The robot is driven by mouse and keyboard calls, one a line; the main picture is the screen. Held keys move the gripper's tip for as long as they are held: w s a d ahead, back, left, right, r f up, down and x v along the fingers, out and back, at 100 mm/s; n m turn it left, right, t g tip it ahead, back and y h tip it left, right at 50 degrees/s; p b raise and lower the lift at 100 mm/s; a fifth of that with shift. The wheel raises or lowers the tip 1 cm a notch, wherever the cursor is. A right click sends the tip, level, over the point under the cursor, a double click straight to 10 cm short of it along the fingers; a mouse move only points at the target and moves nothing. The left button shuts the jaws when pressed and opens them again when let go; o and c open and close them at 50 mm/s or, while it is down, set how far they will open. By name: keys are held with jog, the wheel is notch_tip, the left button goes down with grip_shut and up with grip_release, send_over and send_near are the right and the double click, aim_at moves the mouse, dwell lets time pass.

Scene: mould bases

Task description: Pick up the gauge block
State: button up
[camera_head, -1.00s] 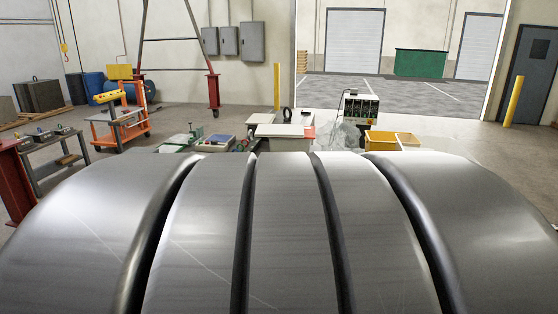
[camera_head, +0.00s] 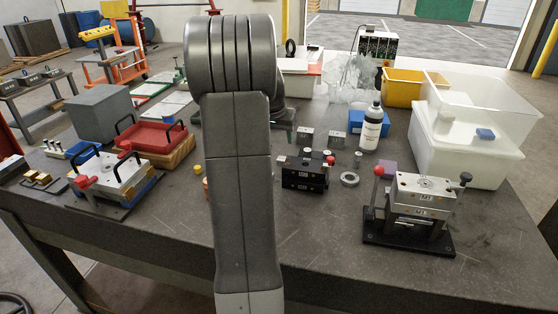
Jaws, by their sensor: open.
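I cannot tell for sure which piece is the gauge block. Two small grey metal blocks, a left one (camera_head: 306,136) and a right one (camera_head: 338,140), lie mid-table behind a black mould base (camera_head: 303,172). My arm rises through the middle of the view and covers part of the table.
A white bottle (camera_head: 372,130), a blue box (camera_head: 369,123) and a metal ring (camera_head: 349,179) stand near the blocks. White bins (camera_head: 465,155) and a yellow bin (camera_head: 402,88) fill the back right. A red tray (camera_head: 157,136) and another mould base (camera_head: 112,178) are left.

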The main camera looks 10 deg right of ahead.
send_over(282, 158)
jog(key=s, duration=0.3)
jog(key=f, duration=0.5)
jog(key=shift+w+a+f, duration=0.25)
jog(key=shift+a+f, duration=0.1)
jog(key=shift+f, duration=0.05)
jog(key=shift+a+p+x, duration=0.15)
jog(key=shift+p+x, duration=0.3)
jog(key=shift+x, duration=0.85)
jog(key=shift+a+p+x, duration=0.15)
jog(key=shift+p+x, duration=0.25)
jog(key=shift+x, duration=0.95)
jog(key=shift+s, duration=0.1)
jog(key=shift+c, duration=0.2)
jog(key=c, duration=1.1)
